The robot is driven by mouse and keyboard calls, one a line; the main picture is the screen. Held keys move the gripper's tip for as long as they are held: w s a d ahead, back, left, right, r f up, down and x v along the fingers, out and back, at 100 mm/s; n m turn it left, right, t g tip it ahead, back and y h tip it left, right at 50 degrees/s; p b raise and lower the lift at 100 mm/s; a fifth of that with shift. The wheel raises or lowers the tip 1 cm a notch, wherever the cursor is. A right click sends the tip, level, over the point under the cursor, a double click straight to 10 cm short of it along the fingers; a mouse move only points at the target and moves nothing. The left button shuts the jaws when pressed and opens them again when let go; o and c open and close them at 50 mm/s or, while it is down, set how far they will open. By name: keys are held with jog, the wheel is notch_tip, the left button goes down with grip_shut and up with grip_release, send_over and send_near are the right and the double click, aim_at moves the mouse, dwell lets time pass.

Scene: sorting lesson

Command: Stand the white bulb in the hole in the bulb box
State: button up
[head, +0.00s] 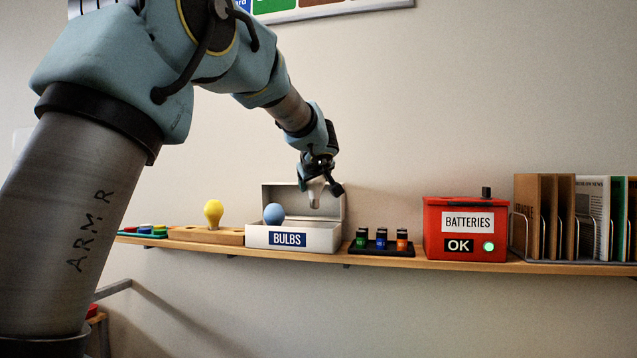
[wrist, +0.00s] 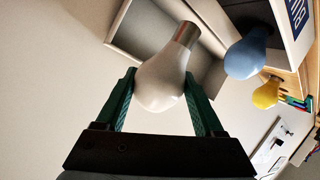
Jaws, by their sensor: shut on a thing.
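The white bulb (wrist: 160,82) is held by its round glass between the green fingers of my gripper (wrist: 160,88), its metal base pointing away from the gripper. In the head view my gripper (head: 319,180) is above the right part of the white bulb box (head: 325,238), and the white bulb (head: 315,193) hangs below it, base down, in front of the raised lid. The box stands open on the shelf, labelled BULBS. A blue bulb (head: 273,214) stands in its left part. The hole itself is hidden by the box's front wall in the head view.
Left of the box, a yellow bulb (head: 213,213) stands in a wooden block (head: 190,234). Right of it are a black tray (head: 372,251) with several small coloured batteries, a red BATTERIES box (head: 466,218) and a file rack (head: 560,220). The shelf (head: 440,264) is narrow.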

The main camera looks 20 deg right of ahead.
aim_at(315, 205)
jog(key=shift+f+b, duration=1.15)
jog(key=shift+f, duration=0.85)
notch_tip(315, 205, down, 2)
jog(key=b, duration=0.4)
jog(key=shift+f, duration=0.2)
jog(key=shift+s+b, duration=0.1)
jog(key=shift+b, duration=0.45)
jog(key=shift+f+b, duration=1.45)
jog(key=shift+b, duration=0.7)
dwell(2.6)
